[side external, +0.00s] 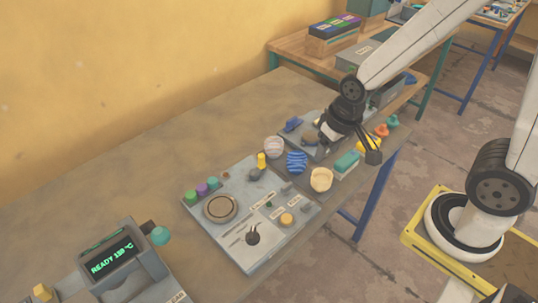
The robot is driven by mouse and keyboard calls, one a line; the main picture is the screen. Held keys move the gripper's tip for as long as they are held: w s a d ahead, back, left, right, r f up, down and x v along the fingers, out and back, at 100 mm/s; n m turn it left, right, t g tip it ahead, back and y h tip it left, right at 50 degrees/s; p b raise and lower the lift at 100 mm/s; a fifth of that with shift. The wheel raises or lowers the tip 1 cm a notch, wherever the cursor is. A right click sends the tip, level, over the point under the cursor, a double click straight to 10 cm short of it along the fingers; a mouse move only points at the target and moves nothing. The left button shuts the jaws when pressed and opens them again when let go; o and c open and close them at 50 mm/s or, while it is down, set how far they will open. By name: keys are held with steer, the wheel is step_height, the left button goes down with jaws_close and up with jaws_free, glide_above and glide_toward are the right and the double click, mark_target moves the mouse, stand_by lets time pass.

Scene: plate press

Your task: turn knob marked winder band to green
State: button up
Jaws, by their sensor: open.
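A grey control panel (205,240) lies on the bench in the side view. It carries a round ringed dial (221,208), a black knob (253,237), an orange-yellow knob (287,219) and small labels too small to read. A second grey panel (296,138) with a blue part (293,124) lies farther back, partly hidden by my gripper. I cannot tell which knob is marked winder band, nor see its green mark. My gripper (351,146) is open above the right part of the second panel, with no knob seen between its fingers.
A display unit (113,258) reads READY at front left. The bench (120,175) is clear at left.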

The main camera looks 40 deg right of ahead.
steer(key=w+a+f+m+g, duration=0.1)
steer(key=w+a+f+m, duration=0.15)
steer(key=a, duration=0.25)
steer(key=w+a+f+m, duration=0.1)
steer(key=w+a+m, duration=0.1)
steer(key=a+m, duration=0.15)
steer(key=m+g, duration=0.1)
steer(key=m, duration=0.3)
glide_above(253, 229)
step_height(253, 229, down, 6)
steer(key=shift+r, duration=0.2)
steer(key=shift+f, duration=0.1)
steer(key=shift+f, duration=3.8)
jaws_close()
